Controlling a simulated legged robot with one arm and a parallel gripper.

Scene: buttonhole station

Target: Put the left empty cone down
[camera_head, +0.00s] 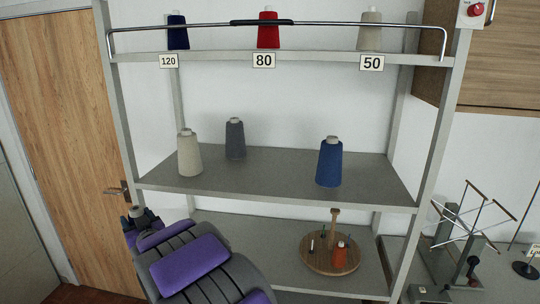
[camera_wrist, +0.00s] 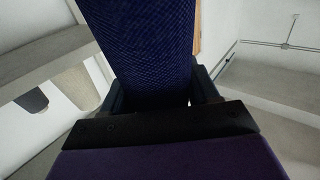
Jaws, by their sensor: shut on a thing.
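My gripper (camera_head: 147,226) is at the lower left in the head view, left of the rack and near the wooden door. It is shut on a dark navy cone (camera_wrist: 152,40) with a woven-looking surface, which stands between the jaws in the wrist view. In the head view only a small grey-topped part of this cone (camera_head: 137,212) shows above the gripper; my arm hides the rest. Whether it is empty cannot be told. On the middle shelf (camera_head: 265,178) stand a cream cone (camera_head: 189,156), a grey cone (camera_head: 235,140) and a blue cone (camera_head: 329,164), all upright.
The top shelf holds navy (camera_head: 177,33), red (camera_head: 268,31) and cream (camera_head: 369,32) cones behind a rail, above labels 120, 80 and 50. A round wooden tray (camera_head: 318,262) sits on the lower shelf. A winder (camera_head: 460,250) stands right. The middle shelf is bare between grey and blue cones.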

